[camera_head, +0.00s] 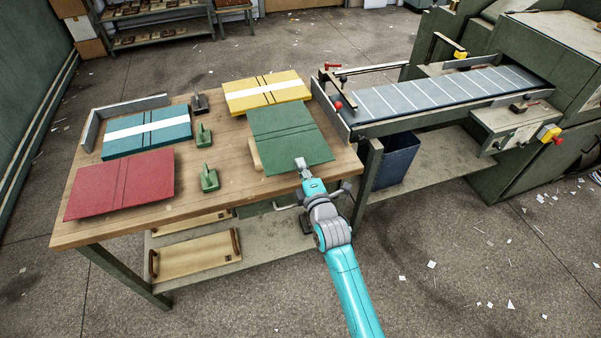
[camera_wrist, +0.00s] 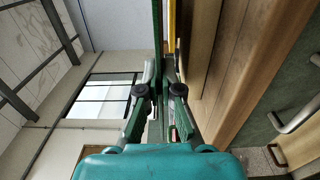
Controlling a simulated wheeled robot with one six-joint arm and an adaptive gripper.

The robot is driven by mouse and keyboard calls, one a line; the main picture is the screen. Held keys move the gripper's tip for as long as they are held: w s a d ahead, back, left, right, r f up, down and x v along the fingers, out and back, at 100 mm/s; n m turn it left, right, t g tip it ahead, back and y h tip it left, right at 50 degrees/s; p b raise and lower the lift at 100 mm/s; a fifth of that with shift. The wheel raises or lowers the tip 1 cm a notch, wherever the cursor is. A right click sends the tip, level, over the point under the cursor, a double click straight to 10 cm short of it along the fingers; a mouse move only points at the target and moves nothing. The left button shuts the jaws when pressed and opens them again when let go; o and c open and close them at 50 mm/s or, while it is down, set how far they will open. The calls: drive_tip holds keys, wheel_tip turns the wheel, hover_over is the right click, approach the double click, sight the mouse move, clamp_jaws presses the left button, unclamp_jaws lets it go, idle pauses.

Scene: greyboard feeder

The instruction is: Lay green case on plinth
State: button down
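The green case (camera_head: 290,138) is a flat, open cover with fold lines, at the right end of the workbench. My gripper (camera_head: 301,165) is at its near edge. In the wrist view, my gripper's fingers (camera_wrist: 160,78) are closed on both sides of the case, seen edge-on (camera_wrist: 157,30). A pale wooden block (camera_head: 255,155), which looks like the plinth, shows under the case's left edge; the case hides most of it. I cannot tell whether the case touches the block.
A yellow case (camera_head: 266,92) lies behind, a teal case (camera_head: 147,132) and a red case (camera_head: 121,185) at left. Green-handled tools (camera_head: 208,178) stand mid-bench (camera_head: 235,190). A conveyor (camera_head: 440,95) adjoins on the right, with a dark bin (camera_head: 397,158) below.

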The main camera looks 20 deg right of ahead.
drive_tip(key=shift+f, duration=1.95)
drive_tip(key=c, duration=1.3)
unclamp_jaws()
drive_tip(key=s, duration=1.2)
